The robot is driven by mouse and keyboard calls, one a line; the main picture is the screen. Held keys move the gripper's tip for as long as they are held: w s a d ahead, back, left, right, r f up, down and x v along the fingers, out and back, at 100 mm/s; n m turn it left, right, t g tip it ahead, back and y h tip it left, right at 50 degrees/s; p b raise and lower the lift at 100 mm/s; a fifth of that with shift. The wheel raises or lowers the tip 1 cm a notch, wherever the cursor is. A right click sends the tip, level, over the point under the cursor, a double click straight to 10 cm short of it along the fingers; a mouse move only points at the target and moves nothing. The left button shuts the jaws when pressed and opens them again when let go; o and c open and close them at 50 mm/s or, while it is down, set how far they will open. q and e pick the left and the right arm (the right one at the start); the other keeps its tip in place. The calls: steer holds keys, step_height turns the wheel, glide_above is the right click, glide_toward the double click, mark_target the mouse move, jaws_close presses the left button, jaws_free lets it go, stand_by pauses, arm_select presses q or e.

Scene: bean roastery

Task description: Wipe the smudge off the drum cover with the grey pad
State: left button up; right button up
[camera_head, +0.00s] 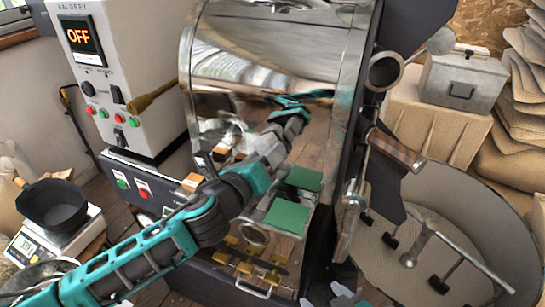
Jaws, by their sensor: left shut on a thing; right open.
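The polished drum cover (270,60) is a large curved metal face in the middle, full of reflections. My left arm reaches up across it from the lower left. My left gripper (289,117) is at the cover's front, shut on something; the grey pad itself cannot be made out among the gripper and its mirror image. I cannot tell whether it touches the metal. No smudge can be told apart from the reflections. My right gripper (349,297) shows only its tips at the bottom edge, open, below and away from the cover.
A control box (120,70) reading OFF stands left of the drum, with a wooden-handled lever (152,97) between. A black pan (52,205) sits on a scale (55,240). A round cooling tray (450,190) with stirring arms is at right. A metal box (462,77) stands behind it.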

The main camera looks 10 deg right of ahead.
arm_select(q)
steer(key=shift+w+a, duration=1.1)
steer(key=shift+a, duration=0.45)
steer(key=shift+w+a, duration=1.1)
steer(key=shift+a, duration=0.4)
steer(key=shift+w+a, duration=1.1)
steer(key=shift+a, duration=0.45)
steer(key=shift+s, duration=0.1)
steer(key=shift+f+v, duration=0.15)
steer(key=shift+v, duration=1.3)
steer(key=shift+f+v, duration=0.15)
steer(key=shift+v, duration=1.3)
steer(key=shift+s+d, duration=0.1)
steer(key=shift+s, duration=0.1)
steer(key=v, duration=0.3)
steer(key=shift+d+f, duration=0.1)
steer(key=shift+f, duration=0.1)
steer(key=shift+r, duration=0.1)
